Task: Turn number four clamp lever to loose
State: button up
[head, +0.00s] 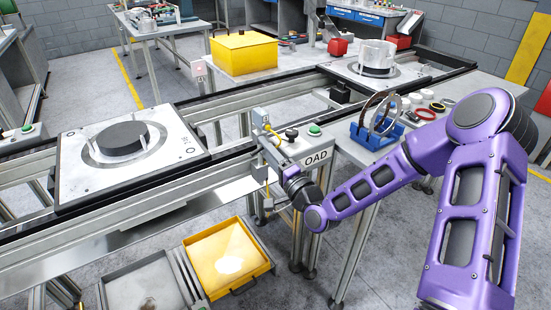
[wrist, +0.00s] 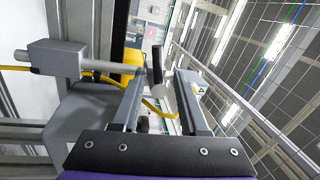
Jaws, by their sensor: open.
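My gripper (wrist: 163,80) is open in the wrist view, its two grey fingers apart. A dark upright bar (wrist: 157,62) with a grey round part below it shows between the fingertips; it may be a lever, and I cannot tell whether it lies within reach. In the head view my gripper (head: 273,152) is beside the conveyor rail, left of the sign reading "OAD". The left pallet (head: 75,182) carries a black disc (head: 122,138). The right pallet (head: 345,68) carries a metal housing (head: 376,54). No number four marking is readable, so I cannot identify that clamp lever or its position.
A control box with a green button (head: 314,129) stands close to my gripper. A blue rack (head: 372,134) holding rings is right of it. A yellow bin (head: 243,52) sits behind. A grey block with a rod (wrist: 55,58) is left of the fingers in the wrist view.

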jog(key=v, duration=1.7)
jog(key=shift+d+f, duration=0.1)
